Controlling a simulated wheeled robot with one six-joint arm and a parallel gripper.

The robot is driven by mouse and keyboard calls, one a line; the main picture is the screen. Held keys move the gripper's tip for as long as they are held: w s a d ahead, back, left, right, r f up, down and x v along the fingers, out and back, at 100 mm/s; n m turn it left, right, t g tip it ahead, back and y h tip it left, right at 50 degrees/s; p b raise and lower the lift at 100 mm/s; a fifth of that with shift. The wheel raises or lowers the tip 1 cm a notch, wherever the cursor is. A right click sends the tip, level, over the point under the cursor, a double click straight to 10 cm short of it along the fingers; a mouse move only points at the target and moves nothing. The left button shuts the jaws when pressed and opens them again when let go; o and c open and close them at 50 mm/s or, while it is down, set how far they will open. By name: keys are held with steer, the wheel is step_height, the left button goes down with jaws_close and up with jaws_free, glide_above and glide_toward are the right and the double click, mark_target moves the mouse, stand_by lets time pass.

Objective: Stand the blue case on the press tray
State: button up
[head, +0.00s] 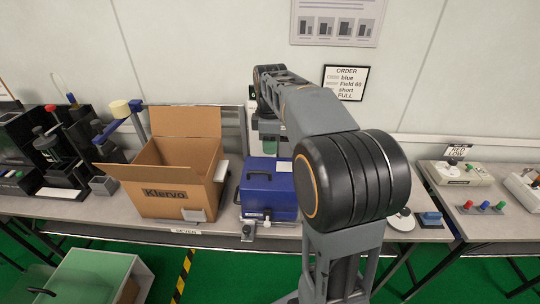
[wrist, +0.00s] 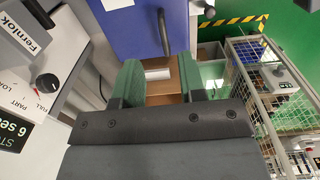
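A blue box-shaped case (head: 268,188) with a dark handle stands on the table, right of the cardboard box in the head view. A smaller blue block (head: 430,218) lies near the table's right end; I cannot tell whether it is the case meant. A blue surface with a dark handle (wrist: 130,28) fills the top of the wrist view. My gripper (wrist: 160,68) is open, its green fingers apart with nothing gripped between them. In the head view my arm hides most of it. A black press-like machine with a pale tray (head: 60,192) stands at the far left.
An open cardboard box (head: 170,197) stands between the machines and the blue box. Low panels with knobs (head: 458,174) stand on the right. The wrist view shows a wire cage (wrist: 255,75) at right and a white machine (wrist: 40,50) at left.

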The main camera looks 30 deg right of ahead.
steer(key=s+a+f+m+t, duration=0.1)
steer(key=s+a+f+m, duration=0.3)
steer(key=s+m, duration=0.2)
steer(key=s+a+f+m+t, duration=0.2)
steer(key=s+a+f+m, duration=0.2)
steer(key=s, duration=0.6)
steer(key=shift+a+f+m, duration=0.3)
steer(key=shift+a+m, duration=0.5)
steer(key=shift+m, duration=0.2)
step_height(320, 180, up, 4)
steer(key=p, duration=0.3)
